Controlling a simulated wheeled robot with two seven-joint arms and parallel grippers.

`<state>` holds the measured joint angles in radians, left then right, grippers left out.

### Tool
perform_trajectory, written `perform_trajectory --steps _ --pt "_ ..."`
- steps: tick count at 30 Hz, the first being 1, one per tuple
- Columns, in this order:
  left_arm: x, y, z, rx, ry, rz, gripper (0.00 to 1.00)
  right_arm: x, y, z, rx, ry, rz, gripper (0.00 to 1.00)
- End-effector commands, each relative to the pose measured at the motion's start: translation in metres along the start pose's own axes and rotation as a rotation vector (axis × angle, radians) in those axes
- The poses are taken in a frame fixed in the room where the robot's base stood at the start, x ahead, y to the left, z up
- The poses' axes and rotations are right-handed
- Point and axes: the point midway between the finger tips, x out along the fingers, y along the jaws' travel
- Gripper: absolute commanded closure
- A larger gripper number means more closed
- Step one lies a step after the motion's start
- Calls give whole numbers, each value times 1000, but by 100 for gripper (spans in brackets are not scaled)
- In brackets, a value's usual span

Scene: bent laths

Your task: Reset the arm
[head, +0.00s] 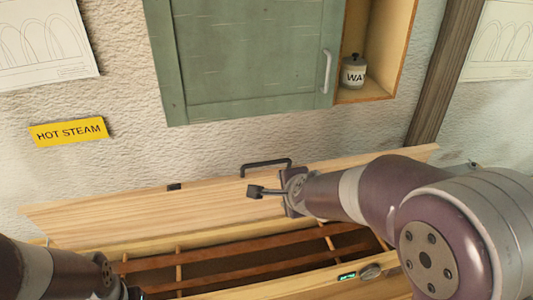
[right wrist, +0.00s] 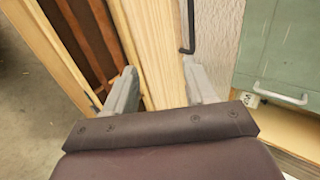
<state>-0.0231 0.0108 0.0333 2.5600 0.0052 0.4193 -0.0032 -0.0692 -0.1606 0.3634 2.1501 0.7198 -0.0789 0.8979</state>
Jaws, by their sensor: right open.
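My right gripper (head: 262,191) is open in front of the raised wooden lid (head: 120,213) of a long box, just below the lid's black handle (head: 266,164). In the right wrist view its two fingers (right wrist: 162,88) are spread with part of the lid (right wrist: 158,45) showing between them; whether they touch it I cannot tell. The handle (right wrist: 187,28) shows beyond the fingers. My left arm comes in at the bottom left; its gripper (head: 130,292) is dark, mostly cut off by the frame edge, and its jaws cannot be made out.
The open box holds brown laths (head: 225,263) over thin cross rods. A small green display (head: 347,277) sits on its front edge. Above are a green cabinet door (head: 250,60), an open shelf with a lidded jar (head: 353,75) and a yellow "HOT STEAM" sign (head: 69,131).

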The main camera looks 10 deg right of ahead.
Motion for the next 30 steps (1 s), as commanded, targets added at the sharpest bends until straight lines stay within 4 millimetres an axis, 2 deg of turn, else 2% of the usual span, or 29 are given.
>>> perform_trajectory --steps 2,4,5,6,7,8,9,11,12,15,17,19,21,30 --pt "0 0 0 0 0 0 45 0 0 0 -9 0 0 45" --pt "0 0 0 0 0 0 45 0 4 3 -91 -15 17 45" --pt "0 0 0 0 0 0 45 0 11 6 -174 -34 41 45" --pt "1 0 0 0 0 0 45 -2 29 12 -345 -78 93 45" --pt "6 0 1 0 0 0 45 -2 52 16 -506 -124 146 45" --pt "21 0 2 0 1 0 45 4 81 18 -655 -171 195 45" --pt "42 0 5 0 1 0 45 12 120 18 -839 -236 258 45" --pt "74 0 9 0 -1 0 45 22 178 15 -1080 -336 347 45" --pt "95 0 12 0 -1 0 45 28 214 11 -1219 -404 401 45" --pt "146 0 18 0 -1 0 45 42 291 -2 -1465 -546 512 45" --pt "166 0 20 0 -1 0 45 49 318 -8 -1517 -582 551 45" --pt "180 0 22 0 -1 0 45 57 332 -11 -1526 -589 564 45" --pt "186 0 22 0 -1 0 45 61 336 -12 -1520 -587 565 45" --pt "181 0 21 0 1 0 45 59 332 -12 -1514 -585 565 45"
